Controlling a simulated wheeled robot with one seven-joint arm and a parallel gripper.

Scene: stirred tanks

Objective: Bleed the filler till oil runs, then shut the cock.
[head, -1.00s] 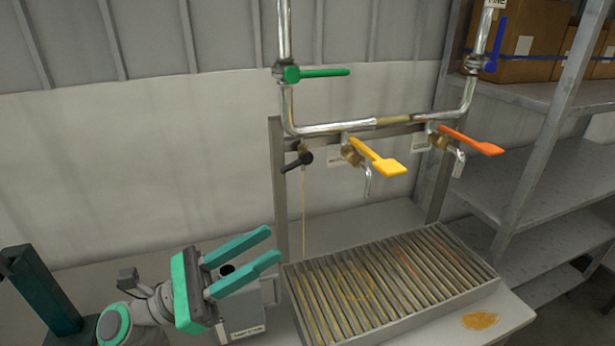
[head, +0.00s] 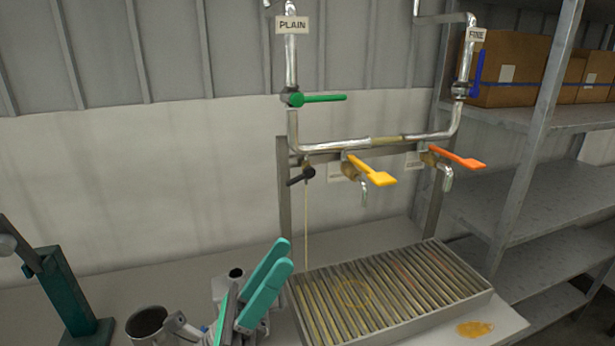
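The small bleed cock with a black lever (head: 301,176) hangs at the left end of the lower pipe. A thin, pale yellowish stream (head: 306,230) runs straight down from it towards the left edge of the slatted drip tray (head: 400,328). Whether it is clear oil or still frothy is too fine to tell. My gripper (head: 284,254), with teal fingers, is low in front of the tray's left side, pointing up and right. It is empty and well below the cock; its fingers are seen nearly edge-on but look apart.
Yellow (head: 372,171) and orange (head: 458,159) levers sit on the spout taps. A green lever (head: 320,98) is on the PLAIN pipe, a blue one (head: 477,70) on the FINE pipe. A grey container (head: 226,283) and an open can (head: 147,322) stand left. An oil puddle (head: 475,329) lies right.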

